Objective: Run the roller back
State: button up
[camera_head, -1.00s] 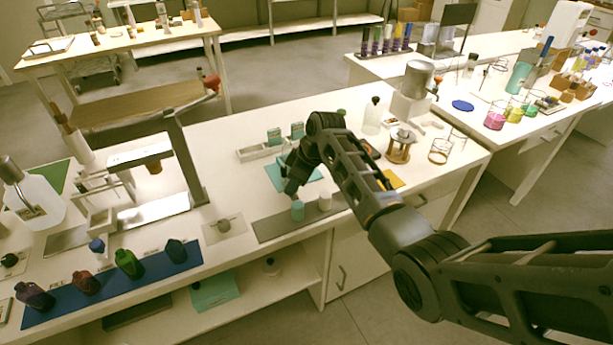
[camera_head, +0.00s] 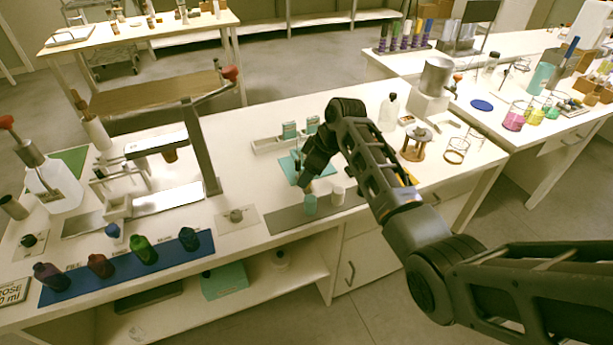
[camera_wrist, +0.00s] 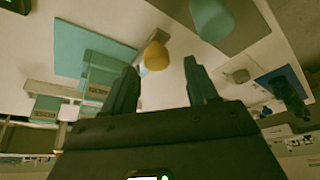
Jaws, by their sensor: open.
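My gripper (camera_head: 304,184) reaches down over the bench, beside the teal mat (camera_head: 291,163) and behind the teal cylinder (camera_head: 310,205). In the wrist view my gripper (camera_wrist: 160,82) is open, its two fingers apart. A small amber, rounded thing (camera_wrist: 156,56) with a paler end shows just beyond the gap between the fingertips, not gripped. I cannot tell for sure if it is the roller. It is hidden behind my gripper in the head view. The teal cylinder also shows in the wrist view (camera_wrist: 212,20).
A white cylinder (camera_head: 338,196) stands beside the teal one on the grey mat (camera_head: 284,221). A tall post stand (camera_head: 201,150) and a blue mat (camera_head: 207,241) with several dark bottles lie left.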

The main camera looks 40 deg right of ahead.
jog(key=v, duration=0.5)
jog(key=shift+s+r, duration=0.1)
jog(key=shift+r, duration=0.15)
jog(key=shift+s+f, duration=0.1)
